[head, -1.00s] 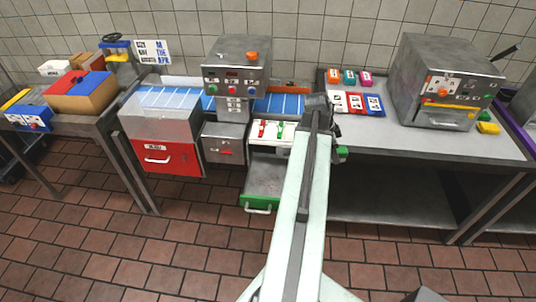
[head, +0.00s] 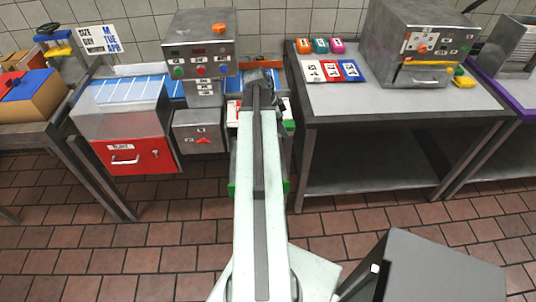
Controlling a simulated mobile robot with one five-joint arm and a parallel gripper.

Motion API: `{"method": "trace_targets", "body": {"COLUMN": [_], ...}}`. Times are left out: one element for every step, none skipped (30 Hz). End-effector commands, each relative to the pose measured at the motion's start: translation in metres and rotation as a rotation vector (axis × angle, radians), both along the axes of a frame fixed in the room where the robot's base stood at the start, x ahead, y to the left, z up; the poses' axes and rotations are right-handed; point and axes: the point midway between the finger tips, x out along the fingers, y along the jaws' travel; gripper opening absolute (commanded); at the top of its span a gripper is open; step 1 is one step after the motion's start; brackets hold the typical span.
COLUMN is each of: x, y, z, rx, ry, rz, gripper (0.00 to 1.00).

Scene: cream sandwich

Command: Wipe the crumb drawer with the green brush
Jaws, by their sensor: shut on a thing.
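The open crumb drawer (head: 232,188) sticks out below the machine's control column. My arm covers most of it, and only its green front edge shows on both sides of the arm. My gripper (head: 262,84) is at the far end of my arm, above the back of the drawer area. Its fingers are mostly hidden behind the arm. A small green piece of the brush (head: 290,125) shows just right of the arm's end. The gripper is shut on it. Whether the brush touches the drawer is hidden.
A red-fronted bin (head: 135,157) and a grey box (head: 200,138) stand left of the drawer. A steel table (head: 400,103) is close on the right, with coloured cards (head: 332,71) and a machine (head: 415,45). The tiled floor in front is partly clear.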

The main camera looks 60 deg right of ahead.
Motion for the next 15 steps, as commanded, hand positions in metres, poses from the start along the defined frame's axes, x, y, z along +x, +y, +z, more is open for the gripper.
{"method": "trace_targets", "body": {"x": [0.013, 0.019, 0.026, 0.031, 0.036, 0.041, 0.045, 0.048, 0.052, 0.054, 0.055, 0.057, 0.057, 0.058, 0.058], "y": [-0.001, 0.000, 0.001, 0.001, 0.002, 0.003, 0.004, 0.005, 0.006, 0.006, 0.007, 0.007, 0.007, 0.008, 0.008], "z": [-0.048, -0.060, -0.075, -0.084, -0.093, -0.103, -0.109, -0.114, -0.119, -0.122, -0.123, -0.124, -0.124, -0.124, -0.123], "rx": [0.000, 0.001, 0.000, 0.000, -0.001, 0.000, 0.000, 0.000, -0.001, -0.002, -0.002, -0.002, -0.002, -0.002, -0.002], "ry": [0.000, 0.000, 0.000, 0.001, 0.001, 0.002, 0.002, 0.002, 0.003, 0.002, 0.004, 0.003, 0.004, 0.003, 0.004], "rz": [-0.012, -0.022, -0.036, -0.043, -0.053, -0.063, -0.072, -0.076, -0.083, -0.087, -0.091, -0.094, -0.096, -0.097, -0.099], "gripper": [0.07, 0.07, 0.07, 0.07, 0.07, 0.07, 0.07, 0.07, 0.07, 0.07, 0.07, 0.07, 0.07, 0.07, 0.07]}}
